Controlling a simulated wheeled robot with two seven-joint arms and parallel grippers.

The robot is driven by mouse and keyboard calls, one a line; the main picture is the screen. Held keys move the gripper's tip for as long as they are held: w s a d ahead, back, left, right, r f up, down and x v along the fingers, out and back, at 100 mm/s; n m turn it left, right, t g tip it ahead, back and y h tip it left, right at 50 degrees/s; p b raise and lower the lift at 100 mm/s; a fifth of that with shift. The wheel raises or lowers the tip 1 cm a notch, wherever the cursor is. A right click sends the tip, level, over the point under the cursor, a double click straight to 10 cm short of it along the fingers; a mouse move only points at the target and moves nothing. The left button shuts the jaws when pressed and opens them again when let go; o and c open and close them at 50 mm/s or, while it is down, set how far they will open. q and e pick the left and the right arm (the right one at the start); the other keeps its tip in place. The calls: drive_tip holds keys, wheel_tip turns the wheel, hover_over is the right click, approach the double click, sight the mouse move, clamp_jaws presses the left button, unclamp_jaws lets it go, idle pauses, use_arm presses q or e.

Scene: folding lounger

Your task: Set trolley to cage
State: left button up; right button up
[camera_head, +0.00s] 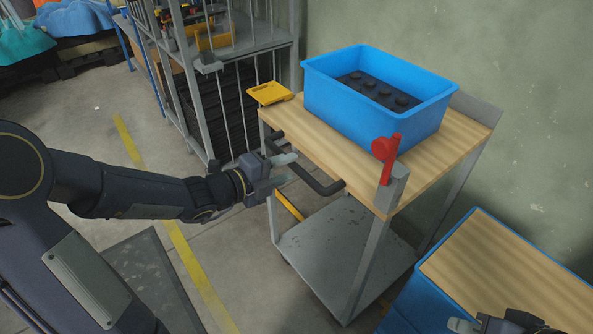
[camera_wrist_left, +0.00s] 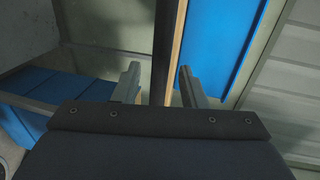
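The trolley (camera_head: 325,160) has a wooden top, a grey metal frame and a lower shelf. A black bar handle (camera_head: 318,182) runs along its near-left edge. The barred grey cage (camera_head: 206,105) stands behind it to the left. My left gripper (camera_head: 291,169) is open at the handle. In the left wrist view, the dark handle (camera_wrist_left: 164,45) shows between the two spread fingertips (camera_wrist_left: 159,74), with no finger visibly closed on it. My right gripper (camera_head: 505,325) is partly in view at the bottom right, and its fingers are unclear.
A blue bin (camera_head: 420,125) with dark studded parts sits on the trolley. A red lever (camera_head: 386,155) stands at its near corner and a yellow plate (camera_head: 270,93) at its left corner. A wood-topped blue unit (camera_head: 500,262) is at right. Marked floor (camera_head: 150,165) is open at left.

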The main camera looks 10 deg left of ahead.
sight(291, 167)
use_arm(q)
drive_tip(key=shift+b+x, duration=0.35)
drive_tip(key=shift+x, duration=1.15)
clamp_jaws()
